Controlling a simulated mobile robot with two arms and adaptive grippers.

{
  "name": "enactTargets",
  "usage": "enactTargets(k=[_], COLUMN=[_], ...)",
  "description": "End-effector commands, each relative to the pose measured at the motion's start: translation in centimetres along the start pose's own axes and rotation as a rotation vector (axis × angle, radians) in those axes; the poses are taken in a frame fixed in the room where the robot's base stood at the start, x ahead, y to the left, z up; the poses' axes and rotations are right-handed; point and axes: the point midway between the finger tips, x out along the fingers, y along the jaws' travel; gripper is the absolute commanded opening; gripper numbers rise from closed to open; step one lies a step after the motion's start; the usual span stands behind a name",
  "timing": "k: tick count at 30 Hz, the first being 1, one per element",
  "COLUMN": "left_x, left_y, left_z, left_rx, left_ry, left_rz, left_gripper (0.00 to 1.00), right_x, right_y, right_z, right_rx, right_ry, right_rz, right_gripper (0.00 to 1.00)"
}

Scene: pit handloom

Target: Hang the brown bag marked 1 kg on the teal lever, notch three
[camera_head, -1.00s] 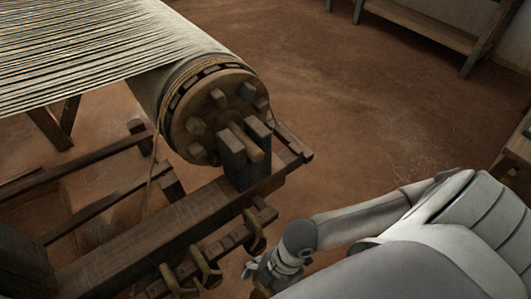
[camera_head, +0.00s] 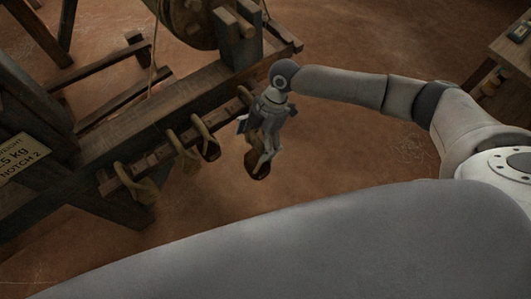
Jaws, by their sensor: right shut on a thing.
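My right gripper (camera_head: 262,150) points down beside the wooden rail, with its fingers shut on a small brown bag (camera_head: 258,170). The bag hangs just clear of the rail's right side, over the floor. No weight mark on it can be read from here, and the fingers hide part of it. No teal lever can be made out in this view. My left gripper is not in view.
A notched wooden rail (camera_head: 163,152) carries several more brown loops, one being a strap (camera_head: 207,140). The loom's beam end (camera_head: 185,20) stands behind. A table (camera_head: 510,52) is at the right. Open floor lies between.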

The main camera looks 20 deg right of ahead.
Motion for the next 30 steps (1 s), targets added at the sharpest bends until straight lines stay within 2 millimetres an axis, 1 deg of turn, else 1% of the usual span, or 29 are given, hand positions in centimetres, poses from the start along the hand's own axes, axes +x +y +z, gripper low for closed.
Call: enactTargets(k=[1,3,8,15,27,30], left_x=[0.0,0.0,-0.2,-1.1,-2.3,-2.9], left_y=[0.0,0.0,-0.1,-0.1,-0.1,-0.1], left_z=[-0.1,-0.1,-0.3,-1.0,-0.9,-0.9], left_rx=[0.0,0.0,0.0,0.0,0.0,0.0], left_ry=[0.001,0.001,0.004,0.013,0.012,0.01], left_rz=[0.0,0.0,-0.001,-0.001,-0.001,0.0], left_gripper=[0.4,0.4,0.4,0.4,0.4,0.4], right_x=[-0.5,-0.7,-0.9,-1.0,-1.0,-1.1], right_y=[0.7,1.0,0.8,-0.8,-3.9,-4.7], right_z=[-0.2,-0.3,-0.3,-0.3,-0.2,-0.3], right_rx=[-0.008,-0.013,-0.017,-0.016,-0.015,-0.014], right_ry=[0.003,0.006,0.008,0.007,0.007,0.007], right_rz=[0.005,0.003,0.001,0.001,0.0,0.0], right_gripper=[0.17,0.17,0.17,0.17,0.17,0.17])
